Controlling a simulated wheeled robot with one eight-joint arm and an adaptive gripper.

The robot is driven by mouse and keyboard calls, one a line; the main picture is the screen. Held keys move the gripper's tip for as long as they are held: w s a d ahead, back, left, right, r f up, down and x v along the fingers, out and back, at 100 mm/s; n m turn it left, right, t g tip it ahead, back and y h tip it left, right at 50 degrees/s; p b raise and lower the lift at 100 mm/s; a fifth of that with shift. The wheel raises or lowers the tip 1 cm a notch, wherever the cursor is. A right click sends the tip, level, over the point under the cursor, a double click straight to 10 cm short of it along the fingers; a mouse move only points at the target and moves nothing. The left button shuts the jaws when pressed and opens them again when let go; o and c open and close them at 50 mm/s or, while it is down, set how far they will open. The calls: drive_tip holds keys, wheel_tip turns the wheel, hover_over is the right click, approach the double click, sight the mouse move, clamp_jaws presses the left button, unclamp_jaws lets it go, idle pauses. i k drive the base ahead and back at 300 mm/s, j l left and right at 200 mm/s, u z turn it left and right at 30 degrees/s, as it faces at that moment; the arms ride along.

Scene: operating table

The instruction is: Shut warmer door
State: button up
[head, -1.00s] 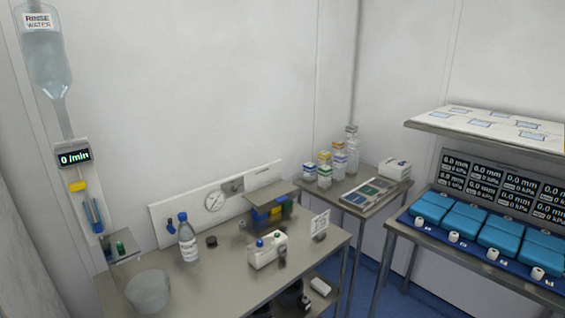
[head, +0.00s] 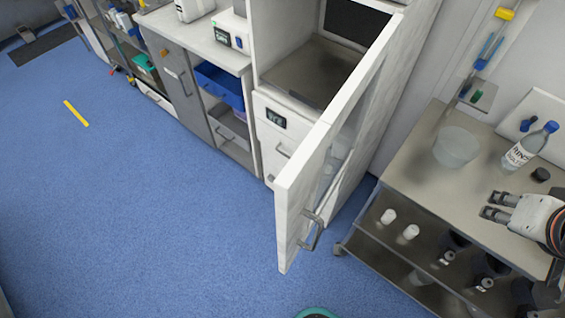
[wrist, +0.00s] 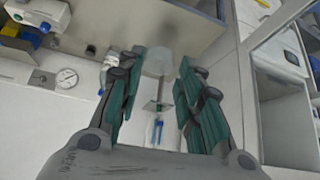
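The warmer door (head: 343,120) is a tall white-framed glass door. It stands wide open in the head view, swung out from the white warmer cabinet (head: 280,105). Its metal handle (head: 313,232) is near the free edge, low in the picture. The cabinet's interior shelf (head: 315,70) is exposed. My gripper (head: 492,205) is at the right, over the steel side table and well apart from the door. In the wrist view my gripper (wrist: 161,62) has its fingers spread with nothing held between them. White framing and an open compartment show at the right there.
A steel table (head: 420,165) right of the door carries a clear bowl (head: 456,146) and a labelled bottle (head: 530,148). Its lower shelf holds several small containers. Counters and drawers line the wall left of the cabinet. The blue floor (head: 150,200) is largely clear.

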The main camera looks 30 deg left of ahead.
sight(303, 190)
drive_tip(key=u, duration=1.25)
drive_tip(key=k+j+u, duration=0.15)
drive_tip(key=k, duration=0.4)
drive_tip(key=k+j+u, duration=0.15)
drive_tip(key=k, duration=0.35)
drive_tip(key=i, duration=0.1)
